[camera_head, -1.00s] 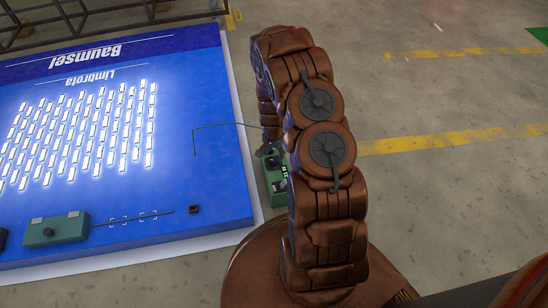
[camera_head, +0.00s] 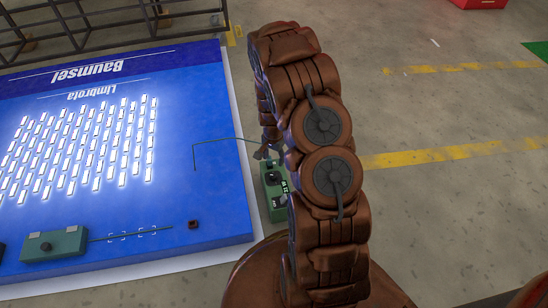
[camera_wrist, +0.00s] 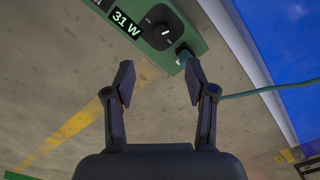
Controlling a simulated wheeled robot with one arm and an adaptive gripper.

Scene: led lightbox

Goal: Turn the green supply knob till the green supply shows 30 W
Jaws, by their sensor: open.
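The green supply (camera_head: 278,208) stands on the floor beside the right edge of the blue panel, partly hidden by my arm in the head view. In the wrist view the green supply (camera_wrist: 145,50) is at the top, its display (camera_wrist: 125,21) reading 31 W. Its black knob (camera_wrist: 163,30) with a white pointer mark sits right of the display. A green cable plugs in near the supply's end. My gripper (camera_wrist: 160,76) is open and empty, its fingertips apart from the knob, which lies beyond them in the picture. In the head view my gripper (camera_head: 264,151) is small and partly hidden.
The blue lightbox panel (camera_head: 225,170) with rows of lit LEDs fills the left. A dark metal rack (camera_head: 100,25) stands behind. The floor on the right is open.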

